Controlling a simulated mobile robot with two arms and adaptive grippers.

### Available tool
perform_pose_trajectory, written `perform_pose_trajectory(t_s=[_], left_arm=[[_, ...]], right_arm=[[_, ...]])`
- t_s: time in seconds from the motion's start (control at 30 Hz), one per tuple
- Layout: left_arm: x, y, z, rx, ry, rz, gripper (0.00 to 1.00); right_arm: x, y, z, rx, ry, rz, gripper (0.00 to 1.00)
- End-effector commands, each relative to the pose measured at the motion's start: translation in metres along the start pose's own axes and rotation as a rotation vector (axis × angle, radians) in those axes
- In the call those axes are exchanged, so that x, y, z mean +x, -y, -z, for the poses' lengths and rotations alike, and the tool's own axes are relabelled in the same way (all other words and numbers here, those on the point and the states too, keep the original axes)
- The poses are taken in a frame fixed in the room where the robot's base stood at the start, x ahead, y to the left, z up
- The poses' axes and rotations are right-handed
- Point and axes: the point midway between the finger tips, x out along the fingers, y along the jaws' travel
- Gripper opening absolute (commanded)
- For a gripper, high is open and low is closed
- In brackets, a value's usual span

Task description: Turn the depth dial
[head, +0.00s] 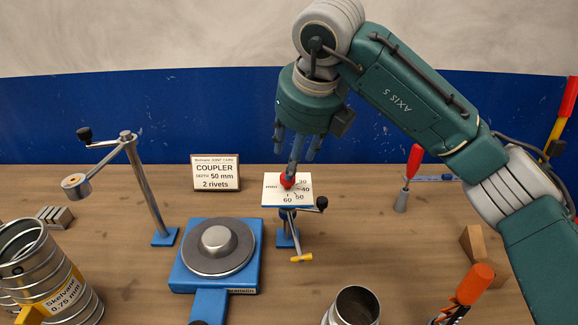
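The depth dial (271,197) is a white plate marked mm, 30, 40, 50 and 60, on a small blue-footed stand. A red knob or pointer (288,181) sits at its upper middle. My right gripper (291,172) comes down from above, with its fingertips at the red part. The gripper body hides part of the plate's top, and I cannot tell whether the fingers are closed on the red part. The joint card (215,173) reads COUPLER, depth 50 mm, 2 rivets. My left gripper is not in view.
A crank (322,203) and yellow handle (302,257) stick out below the dial. A blue turntable (217,248) stands front left of it, with a crank post (148,190) and ribbed ducts (62,285) further left. A red-handled tool (413,162) stands to the right.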

Motion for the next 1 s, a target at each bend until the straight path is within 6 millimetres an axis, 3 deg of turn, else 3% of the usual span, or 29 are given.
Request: perform_pose_trajectory(t_s=[0.33, 0.5, 0.77, 1.0], left_arm=[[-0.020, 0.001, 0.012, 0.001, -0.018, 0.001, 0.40], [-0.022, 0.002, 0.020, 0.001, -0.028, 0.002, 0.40], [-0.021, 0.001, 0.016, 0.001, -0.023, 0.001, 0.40], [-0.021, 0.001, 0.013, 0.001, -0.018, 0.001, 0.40]], right_arm=[[0.058, 0.000, 0.000, 0.000, -0.003, 0.000, 0.46], [0.069, 0.000, 0.000, -0.001, -0.001, -0.001, 0.46], [0.070, 0.000, 0.000, 0.000, 0.000, 0.000, 0.46], [0.070, 0.000, 0.000, 0.000, 0.000, 0.001, 0.03]])
